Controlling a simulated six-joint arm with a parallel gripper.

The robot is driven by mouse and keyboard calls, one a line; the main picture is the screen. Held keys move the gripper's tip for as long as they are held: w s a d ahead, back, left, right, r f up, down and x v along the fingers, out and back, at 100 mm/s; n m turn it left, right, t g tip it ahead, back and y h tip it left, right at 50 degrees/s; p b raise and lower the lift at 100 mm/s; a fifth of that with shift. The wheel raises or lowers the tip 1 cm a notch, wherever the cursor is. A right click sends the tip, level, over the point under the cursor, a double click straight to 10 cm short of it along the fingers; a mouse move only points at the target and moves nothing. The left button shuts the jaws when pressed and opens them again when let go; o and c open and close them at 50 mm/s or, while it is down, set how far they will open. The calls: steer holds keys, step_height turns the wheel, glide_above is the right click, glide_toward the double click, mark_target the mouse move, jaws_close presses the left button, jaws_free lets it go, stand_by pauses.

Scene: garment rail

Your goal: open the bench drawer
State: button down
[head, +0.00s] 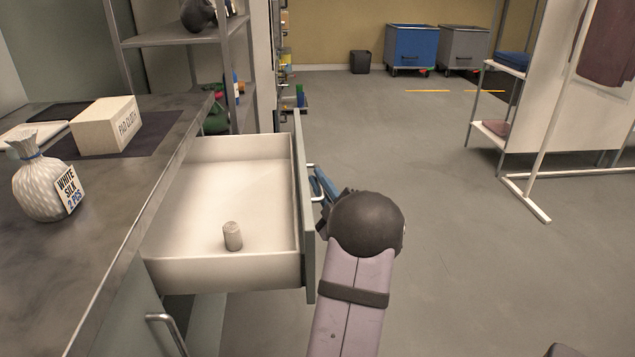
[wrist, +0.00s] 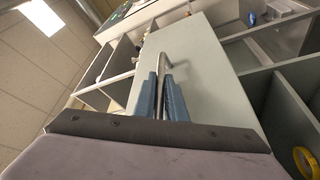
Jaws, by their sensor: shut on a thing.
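The bench drawer (head: 205,268) stands pulled out from the bench in the head view, its white inside showing. A small grey cylinder (head: 233,236) stands upright inside it. My gripper (head: 318,188) is at the outer side of the drawer front (head: 304,200), partly hidden behind my own wrist. In the wrist view, the blue fingers of my gripper (wrist: 161,97) are shut on the metal bar handle (wrist: 175,62) of the drawer front (wrist: 205,75).
The bench top (head: 130,190) holds a white box (head: 106,125) and a tied bag labelled white silk (head: 40,185). A lower handle (head: 166,330) sticks out below the drawer. A white garment rail (head: 545,150) stands at right. The floor (head: 440,190) between is clear.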

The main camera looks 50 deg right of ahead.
steer(key=c, duration=2.1)
jaws_free()
steer(key=shift+p+v, duration=0.4)
steer(key=shift+v, duration=3.25)
